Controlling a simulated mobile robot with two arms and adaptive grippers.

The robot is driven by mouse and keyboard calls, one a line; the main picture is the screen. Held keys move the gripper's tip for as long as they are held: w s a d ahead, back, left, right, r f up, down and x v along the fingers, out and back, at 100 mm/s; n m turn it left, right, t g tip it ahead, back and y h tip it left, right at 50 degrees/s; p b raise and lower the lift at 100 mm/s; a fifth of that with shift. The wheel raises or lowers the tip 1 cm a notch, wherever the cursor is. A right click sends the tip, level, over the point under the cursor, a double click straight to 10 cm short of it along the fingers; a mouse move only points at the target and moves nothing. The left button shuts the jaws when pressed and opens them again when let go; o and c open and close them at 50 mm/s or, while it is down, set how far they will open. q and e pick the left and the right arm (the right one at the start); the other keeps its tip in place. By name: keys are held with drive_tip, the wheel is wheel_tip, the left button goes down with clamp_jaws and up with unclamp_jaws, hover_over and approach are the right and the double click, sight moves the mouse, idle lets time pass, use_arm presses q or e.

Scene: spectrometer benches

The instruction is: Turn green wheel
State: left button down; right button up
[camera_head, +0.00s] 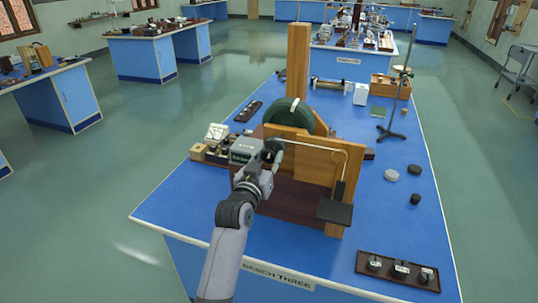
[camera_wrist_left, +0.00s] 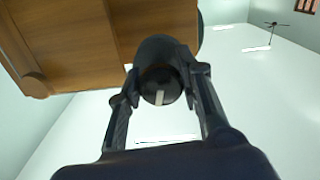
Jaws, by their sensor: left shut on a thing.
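The green wheel (camera_head: 297,112) stands in a wooden apparatus on the blue bench, its lower part hidden behind a wooden panel (camera_head: 310,160). My left gripper (camera_head: 271,153) is at the left end of this panel, just in front of and below the wheel. In the left wrist view, the two fingers of my left gripper (camera_wrist_left: 163,82) are closed around a dark round knob (camera_wrist_left: 160,92) with a pale mark on its face. The knob sits beside a brown wooden body (camera_wrist_left: 75,40). A dark green edge behind the knob may be the wheel. My right gripper is not in view.
A tall wooden post (camera_head: 298,60) rises behind the wheel. A dark block (camera_head: 335,212) hangs at the panel's right. A stand (camera_head: 395,115), small discs (camera_head: 391,175) and a weight tray (camera_head: 398,271) are to the right. The bench's front left corner is clear.

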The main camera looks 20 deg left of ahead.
use_arm(q)
drive_tip(key=shift+n, duration=0.3)
drive_tip(key=c, duration=1.1)
unclamp_jaws()
drive_tip(key=s, duration=1.2)
drive_tip(key=shift+a, duration=0.2)
